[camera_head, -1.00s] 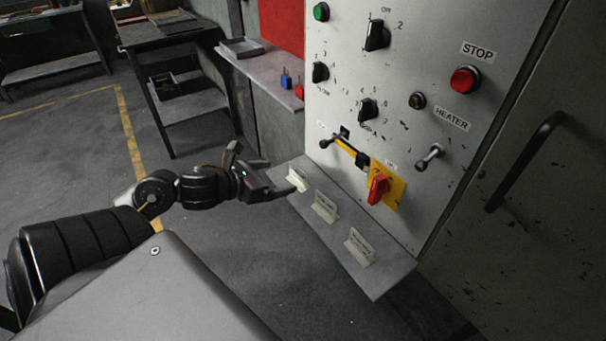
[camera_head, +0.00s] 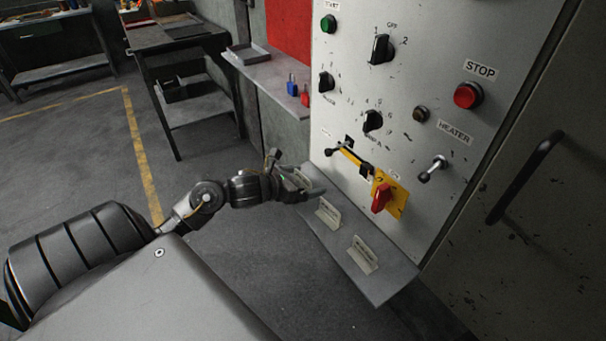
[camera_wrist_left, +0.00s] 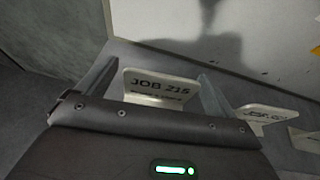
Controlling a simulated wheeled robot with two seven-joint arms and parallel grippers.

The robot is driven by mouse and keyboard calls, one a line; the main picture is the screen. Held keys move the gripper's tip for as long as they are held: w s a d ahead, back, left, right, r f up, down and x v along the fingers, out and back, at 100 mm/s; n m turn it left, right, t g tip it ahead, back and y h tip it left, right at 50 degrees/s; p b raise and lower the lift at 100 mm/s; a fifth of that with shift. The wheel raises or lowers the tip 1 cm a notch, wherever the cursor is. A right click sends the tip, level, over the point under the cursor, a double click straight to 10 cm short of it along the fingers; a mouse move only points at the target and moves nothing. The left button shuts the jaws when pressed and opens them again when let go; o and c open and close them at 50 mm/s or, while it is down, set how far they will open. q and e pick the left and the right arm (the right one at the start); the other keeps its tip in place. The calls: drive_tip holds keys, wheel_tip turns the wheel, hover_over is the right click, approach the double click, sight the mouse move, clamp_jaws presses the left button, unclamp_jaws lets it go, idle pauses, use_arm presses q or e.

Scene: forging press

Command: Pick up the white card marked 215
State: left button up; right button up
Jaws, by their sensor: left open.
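The white card marked JOB 215 (camera_wrist_left: 158,90) stands upright on the narrow grey shelf (camera_head: 384,287), at its far left end. In the head view the card (camera_head: 301,180) is mostly hidden by my left gripper (camera_head: 298,174). In the left wrist view my left gripper (camera_wrist_left: 157,76) is open, with one finger on each side of the card and visible gaps to it. My right gripper is not in view.
Two more white cards, a middle one (camera_head: 328,213) and a right one (camera_head: 363,254), stand along the shelf. The control panel (camera_head: 440,75) rises behind, with a red-and-yellow switch (camera_head: 383,196) above the shelf. Blue and red padlocks (camera_head: 292,84) sit on a back ledge.

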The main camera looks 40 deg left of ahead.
use_arm(q)
drive_tip(key=shift+w+d+f, duration=0.1)
drive_tip(key=shift+w+f, duration=0.15)
drive_tip(key=shift+w, duration=0.3)
drive_tip(key=c, duration=1)
drive_tip(key=shift+r, duration=0.1)
drive_tip(key=shift+c, duration=0.2)
